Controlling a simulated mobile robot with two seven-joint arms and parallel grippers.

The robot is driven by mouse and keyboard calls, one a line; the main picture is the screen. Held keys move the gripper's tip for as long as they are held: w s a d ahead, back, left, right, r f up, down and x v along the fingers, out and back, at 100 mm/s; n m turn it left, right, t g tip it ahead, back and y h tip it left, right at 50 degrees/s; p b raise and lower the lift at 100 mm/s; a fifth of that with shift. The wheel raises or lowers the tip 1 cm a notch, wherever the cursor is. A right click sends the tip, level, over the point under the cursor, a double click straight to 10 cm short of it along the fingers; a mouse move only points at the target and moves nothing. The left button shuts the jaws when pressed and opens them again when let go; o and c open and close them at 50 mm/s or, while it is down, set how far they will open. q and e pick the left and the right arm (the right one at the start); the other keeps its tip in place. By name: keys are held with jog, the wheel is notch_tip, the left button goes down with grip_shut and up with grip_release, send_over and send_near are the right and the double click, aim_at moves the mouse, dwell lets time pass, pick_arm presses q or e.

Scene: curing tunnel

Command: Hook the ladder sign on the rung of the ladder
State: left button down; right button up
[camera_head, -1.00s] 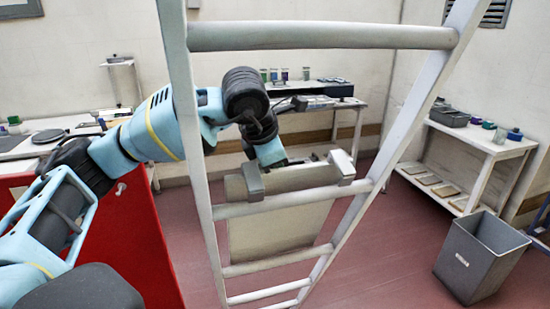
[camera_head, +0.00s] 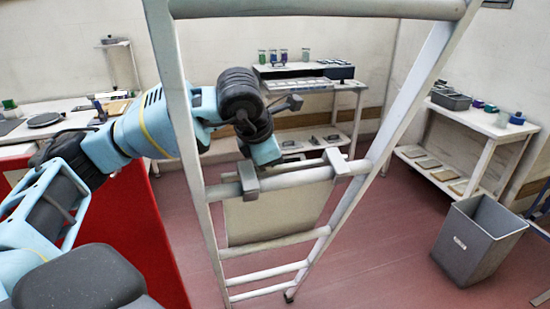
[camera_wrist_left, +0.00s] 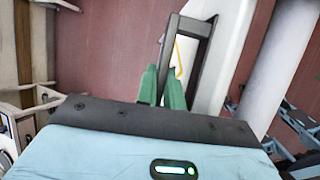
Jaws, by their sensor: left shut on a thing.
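The ladder sign (camera_head: 278,212) is a pale beige panel with two grey hooks on its top edge. In the head view its left hook (camera_head: 248,178) and right hook (camera_head: 338,163) lie over a rung of the ladder (camera_head: 293,179). The panel hangs down behind that rung. I cannot tell whether the hooks bear fully on it. My left gripper (camera_wrist_left: 161,88) reaches in behind the ladder, at the sign's upper left. Its green fingers are shut on the sign's dark-framed part (camera_wrist_left: 201,52) in the left wrist view. The fingertips are hidden in the head view. My right gripper is out of view.
A red cabinet (camera_head: 130,235) stands left of the ladder. A grey bin (camera_head: 480,242) and a white shelf table (camera_head: 470,125) stand at the right. A bench (camera_head: 335,85) with jars is at the back. Reddish floor is clear between ladder and bin.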

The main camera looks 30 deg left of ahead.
pick_arm(q)
jog(key=shift+r, duration=0.15)
jog(key=c, duration=1.6)
grip_release()
jog(key=shift+o, duration=0.7)
jog(key=v, duration=0.7)
jog(key=shift+s+r, duration=0.25)
